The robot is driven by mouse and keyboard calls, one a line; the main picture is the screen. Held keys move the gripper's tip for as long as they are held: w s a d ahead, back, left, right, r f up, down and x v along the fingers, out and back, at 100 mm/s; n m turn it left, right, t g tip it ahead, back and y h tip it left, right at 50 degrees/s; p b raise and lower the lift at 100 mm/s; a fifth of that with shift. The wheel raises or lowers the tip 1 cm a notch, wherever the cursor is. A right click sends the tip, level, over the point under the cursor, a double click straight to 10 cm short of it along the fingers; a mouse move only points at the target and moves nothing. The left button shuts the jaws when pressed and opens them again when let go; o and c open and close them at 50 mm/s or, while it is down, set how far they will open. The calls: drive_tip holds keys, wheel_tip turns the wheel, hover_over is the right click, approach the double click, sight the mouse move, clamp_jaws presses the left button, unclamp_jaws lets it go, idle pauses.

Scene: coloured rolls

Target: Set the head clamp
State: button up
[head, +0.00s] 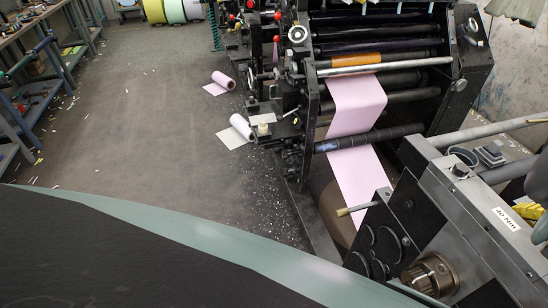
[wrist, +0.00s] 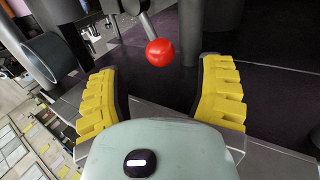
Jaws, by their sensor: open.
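A lever with a red ball knob (wrist: 160,52) stands ahead of my gripper (wrist: 158,74) in the wrist view. The knob appears between the two yellow ribbed fingers, near their tips. The fingers are wide apart, with nothing held between them. I cannot tell whether this lever is the head clamp. In the head view, only a yellow part of my gripper (head: 528,211) shows at the right edge, beside the grey metal unit (head: 470,215) with a "40 Nm" label. The knob cannot be made out near it there.
The roller press (head: 380,75) carries a pink web (head: 357,125). Two small rolls (head: 223,80) (head: 241,127) lie left of it. A workbench (head: 30,65) stands far left. A dark cylinder (wrist: 48,60) is close to the left finger. The floor between bench and press is mostly clear.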

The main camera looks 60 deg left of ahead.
drive_tip(key=shift+p+x, duration=1.05)
drive_tip(key=shift+x, duration=1.75)
clamp_jaws()
